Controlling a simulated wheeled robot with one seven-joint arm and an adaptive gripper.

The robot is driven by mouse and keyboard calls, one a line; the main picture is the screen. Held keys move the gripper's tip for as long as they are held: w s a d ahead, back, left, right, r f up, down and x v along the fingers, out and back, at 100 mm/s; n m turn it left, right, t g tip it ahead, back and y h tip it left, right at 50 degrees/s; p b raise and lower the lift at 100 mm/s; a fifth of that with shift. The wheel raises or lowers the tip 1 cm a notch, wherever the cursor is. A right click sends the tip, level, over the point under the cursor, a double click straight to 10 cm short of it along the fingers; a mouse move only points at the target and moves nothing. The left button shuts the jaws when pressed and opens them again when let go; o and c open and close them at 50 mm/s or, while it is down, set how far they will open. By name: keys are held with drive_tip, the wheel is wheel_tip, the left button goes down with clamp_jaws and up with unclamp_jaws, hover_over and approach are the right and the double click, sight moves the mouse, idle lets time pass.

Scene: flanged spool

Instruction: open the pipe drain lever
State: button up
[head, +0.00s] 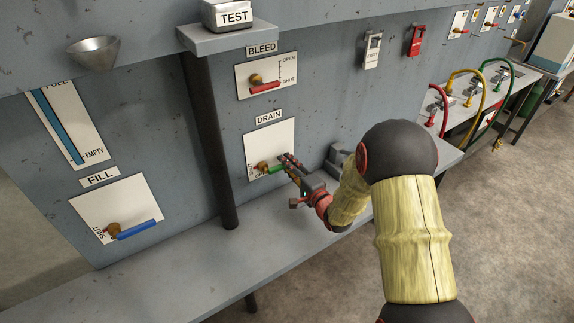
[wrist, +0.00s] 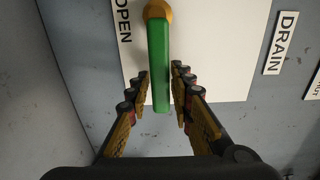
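The green drain lever (head: 277,169) runs right from its brass pivot (head: 263,166) on a white plate (head: 270,140) under the DRAIN label (head: 269,118). In the wrist view the lever (wrist: 161,70) stands between the two fingers of my gripper (wrist: 160,73), with a narrow gap on each side. My gripper (head: 284,163) is open around the lever's free end, and it partly hides that end in the head view. The word OPEN (wrist: 123,20) shows beside the lever in the wrist view, below the pivot's level on the plate.
A dark vertical pipe (head: 212,145) stands left of the drain plate. A grey shelf (head: 270,238) runs below. The red bleed lever (head: 265,87) is above, and the blue fill lever (head: 137,229) is at lower left. A grey bracket (head: 338,158) sits right of my gripper.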

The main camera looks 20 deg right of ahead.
clamp_jaws()
idle(0.5)
